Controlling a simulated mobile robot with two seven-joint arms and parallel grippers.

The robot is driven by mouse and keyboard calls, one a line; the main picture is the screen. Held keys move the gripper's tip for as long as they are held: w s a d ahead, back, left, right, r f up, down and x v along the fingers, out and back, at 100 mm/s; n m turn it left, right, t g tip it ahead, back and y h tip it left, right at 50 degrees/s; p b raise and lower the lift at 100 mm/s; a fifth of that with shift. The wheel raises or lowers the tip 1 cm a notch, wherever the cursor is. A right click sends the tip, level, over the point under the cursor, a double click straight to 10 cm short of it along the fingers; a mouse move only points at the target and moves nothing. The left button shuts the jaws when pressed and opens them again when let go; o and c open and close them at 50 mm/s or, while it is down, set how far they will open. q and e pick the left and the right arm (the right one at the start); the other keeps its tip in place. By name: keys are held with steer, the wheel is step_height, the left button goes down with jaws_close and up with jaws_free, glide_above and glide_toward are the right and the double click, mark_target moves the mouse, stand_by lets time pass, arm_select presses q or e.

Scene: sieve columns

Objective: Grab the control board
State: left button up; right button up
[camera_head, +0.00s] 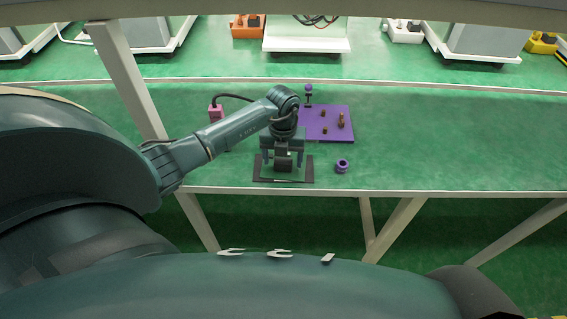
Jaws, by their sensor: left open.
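My left gripper (283,164) points down over a dark flat rectangular board (303,173) near the table's front edge. Its two fingers are spread apart, one towards each side of the board. I cannot tell whether the fingertips touch it. The gripper hides the board's middle. A purple panel (338,113) with several small brown knobs lies just behind and to the right, partly hidden by my left arm. I cannot tell for sure which of the two is the control board. My right gripper is not in view.
A purple ring-shaped part (342,166) sits right of the dark board. A pink box (216,113) with a black cable stands to the left. The green table (450,150) is clear at right.

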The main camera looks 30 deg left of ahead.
arm_select(q)
steer(key=shift+f, duration=0.65)
steer(key=shift+c, duration=0.5)
steer(key=c, duration=0.8)
steer(key=shift+c, duration=1)
